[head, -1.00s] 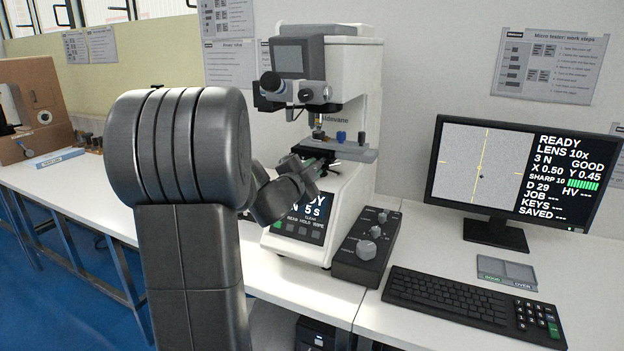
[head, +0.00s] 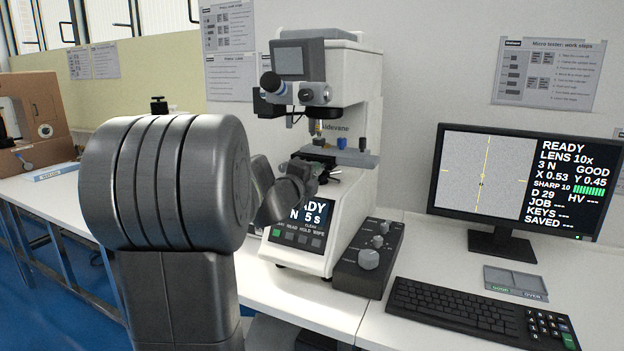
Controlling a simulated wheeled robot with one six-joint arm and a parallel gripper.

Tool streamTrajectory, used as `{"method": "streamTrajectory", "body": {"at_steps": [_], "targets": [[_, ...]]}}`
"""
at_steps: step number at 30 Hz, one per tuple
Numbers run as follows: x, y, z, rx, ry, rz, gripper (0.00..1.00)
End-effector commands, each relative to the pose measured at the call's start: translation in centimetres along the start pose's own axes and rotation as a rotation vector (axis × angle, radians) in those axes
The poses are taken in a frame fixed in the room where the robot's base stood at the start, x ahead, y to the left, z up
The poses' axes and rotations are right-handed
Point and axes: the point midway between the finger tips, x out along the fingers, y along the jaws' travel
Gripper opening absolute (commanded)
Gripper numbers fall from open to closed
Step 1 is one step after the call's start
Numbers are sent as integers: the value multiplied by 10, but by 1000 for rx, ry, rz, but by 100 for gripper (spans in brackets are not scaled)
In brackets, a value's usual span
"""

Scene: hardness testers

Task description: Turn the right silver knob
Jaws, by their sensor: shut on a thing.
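The micro hardness tester (head: 345,75) is a white machine with a grey stage (head: 352,158) below its lens. My gripper (head: 324,174) is at the front edge of the stage, just under it, and shut on what appears to be a stage knob. My own wrist hides most of the fingers and that silver knob, so their exact contact cannot be seen. The monitor (head: 515,180) reads READY, X 0.53, Y 0.45, GOOD, with the dark mark close to the yellow crosshair's vertical line.
A dark control box (head: 366,262) with silver dials stands right of the tester's base. A keyboard (head: 470,308) and a small grey tray (head: 515,283) lie on the white bench before the monitor. A cardboard-coloured box (head: 38,120) stands far left.

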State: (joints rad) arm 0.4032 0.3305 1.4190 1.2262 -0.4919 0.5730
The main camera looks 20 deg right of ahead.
Motion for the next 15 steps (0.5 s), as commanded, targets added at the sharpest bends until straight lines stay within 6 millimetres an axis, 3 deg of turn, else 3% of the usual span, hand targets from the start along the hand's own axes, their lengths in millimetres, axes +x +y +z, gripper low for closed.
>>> {"method": "streamTrajectory", "body": {"at_steps": [15], "targets": [[0,0,0,59,1,1,0]]}}
